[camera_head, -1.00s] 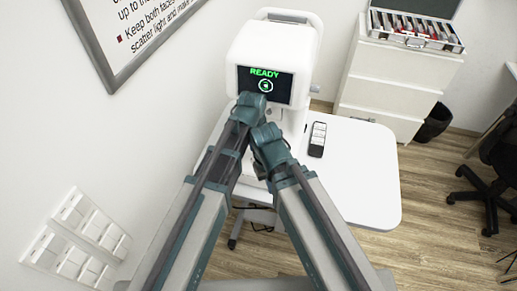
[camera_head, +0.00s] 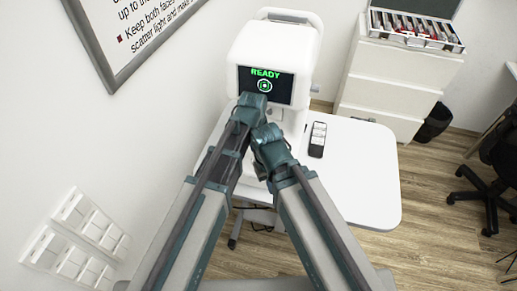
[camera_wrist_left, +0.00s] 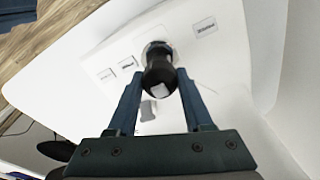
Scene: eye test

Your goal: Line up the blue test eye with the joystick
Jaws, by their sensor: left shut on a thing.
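The white eye-test machine (camera_head: 272,48) stands on a white table. Its dark screen (camera_head: 265,84) reads READY in green, with a green ring and a small mark in its middle. The black joystick (camera_wrist_left: 159,60) rises from the machine's white base in the left wrist view. My left gripper (camera_wrist_left: 160,82) is shut on it, one finger on each side of the knob. In the head view my forearms hide the joystick and both gripper tips. My right wrist (camera_head: 272,150) is close beside the left one. I cannot make out the blue test eye in either view.
A black and white remote (camera_head: 318,139) lies on the white table (camera_head: 365,180), whose right part is clear. Behind stand a white drawer cabinet (camera_head: 395,85) with an open case (camera_head: 415,30) on top, and a black bin (camera_head: 434,122). A black chair (camera_head: 490,175) is at right.

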